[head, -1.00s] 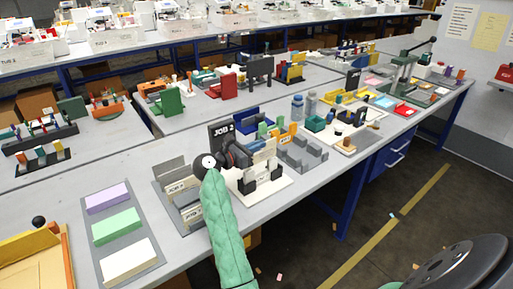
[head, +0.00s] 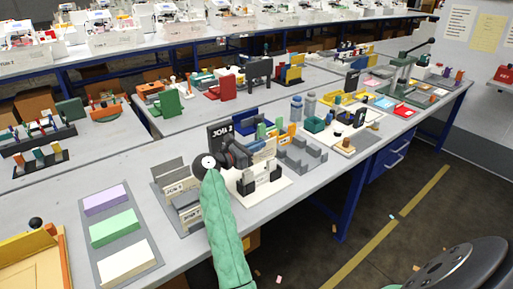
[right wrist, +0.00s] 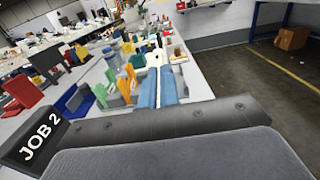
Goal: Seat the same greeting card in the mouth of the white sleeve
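My right arm, in a green cover, ends in the dark right gripper (head: 240,156) beside the JOB 2 sign. A pale upright piece (head: 263,148) stands against it, above a white base plate (head: 284,191). Dark blocks (head: 276,172) sit low on either side of it. I cannot tell whether this piece is the greeting card, the white sleeve or both. The gripper's fingertips cannot be made out, nor whether they hold a card. In the right wrist view a large grey surface (right wrist: 190,157) fills the bottom and hides what lies below. My left gripper is not in view.
The JOB 2 sign (head: 219,137) stands close behind the gripper. A grey rack with pale labelled pieces (head: 187,216) is to the left. Purple, green and cream stacks lie on a grey mat (head: 150,234). Grey stepped blocks (head: 303,155) stand to the right.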

